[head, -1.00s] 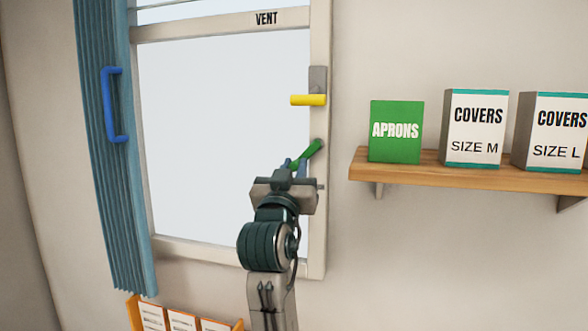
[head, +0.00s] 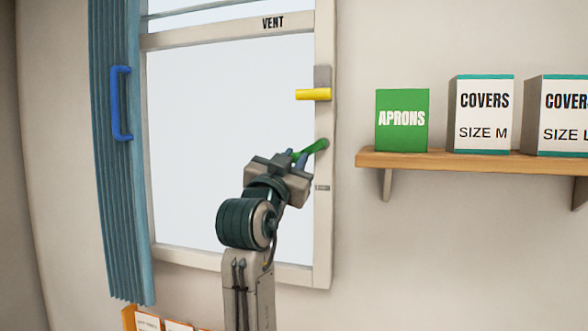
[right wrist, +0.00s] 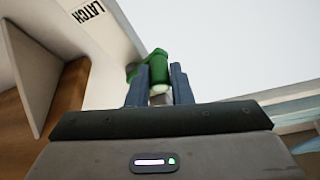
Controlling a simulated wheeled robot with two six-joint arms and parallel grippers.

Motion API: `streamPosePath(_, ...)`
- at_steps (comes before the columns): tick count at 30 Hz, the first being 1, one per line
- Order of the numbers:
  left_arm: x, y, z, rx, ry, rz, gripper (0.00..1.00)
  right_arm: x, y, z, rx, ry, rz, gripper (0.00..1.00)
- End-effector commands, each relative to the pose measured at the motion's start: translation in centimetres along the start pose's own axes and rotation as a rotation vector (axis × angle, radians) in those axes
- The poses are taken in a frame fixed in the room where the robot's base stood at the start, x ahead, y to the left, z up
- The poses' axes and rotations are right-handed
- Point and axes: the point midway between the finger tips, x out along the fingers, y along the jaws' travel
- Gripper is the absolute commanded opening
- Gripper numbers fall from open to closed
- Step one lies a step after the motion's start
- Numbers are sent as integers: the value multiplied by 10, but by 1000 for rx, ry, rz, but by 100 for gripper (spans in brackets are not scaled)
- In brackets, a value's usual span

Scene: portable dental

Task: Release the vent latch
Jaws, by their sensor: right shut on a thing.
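The vent window, with a cream frame (head: 230,33) marked VENT, fills the left half of the head view. A green latch handle (head: 318,146) sits on its right frame post, below a yellow handle (head: 313,95). My right gripper (head: 297,158) is at the green handle. In the right wrist view its two blue-grey fingers (right wrist: 159,88) are shut on the green handle (right wrist: 158,70), one on each side. My left gripper is out of view.
A wooden shelf (head: 470,162) right of the window holds a green APRONS box (head: 402,121) and two COVERS boxes (head: 484,114). A blue pleated curtain (head: 112,220) with a blue handle (head: 121,104) hangs left. An orange holder (head: 128,318) is below.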

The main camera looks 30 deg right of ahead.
Motion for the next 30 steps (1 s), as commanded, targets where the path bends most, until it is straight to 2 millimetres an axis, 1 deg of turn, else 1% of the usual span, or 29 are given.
streamPosePath(5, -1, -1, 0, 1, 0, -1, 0, 1, -1, -2, 0, 2, -2, 0)
streamPosePath(6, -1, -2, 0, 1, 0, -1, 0, 1, -1, -2, 0, 2, -2, 27)
streamPosePath(8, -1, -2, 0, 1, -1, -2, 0, 1, -1, -2, 0, 2, -2, 39)
streamPosePath(9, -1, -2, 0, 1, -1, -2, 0, 1, 0, -2, 0, 2, -2, 41)
streamPosePath(16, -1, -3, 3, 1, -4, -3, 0, 0, 0, -1, -1, 1, -2, 41)
streamPosePath(20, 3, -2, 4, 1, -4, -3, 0, -6, 0, 1, 1, 0, -3, 41)
streamPosePath(23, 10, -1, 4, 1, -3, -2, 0, -17, 0, 2, 4, -1, -3, 41)
streamPosePath(30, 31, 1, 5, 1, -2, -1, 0, -57, 0, 4, 5, -4, -4, 41)
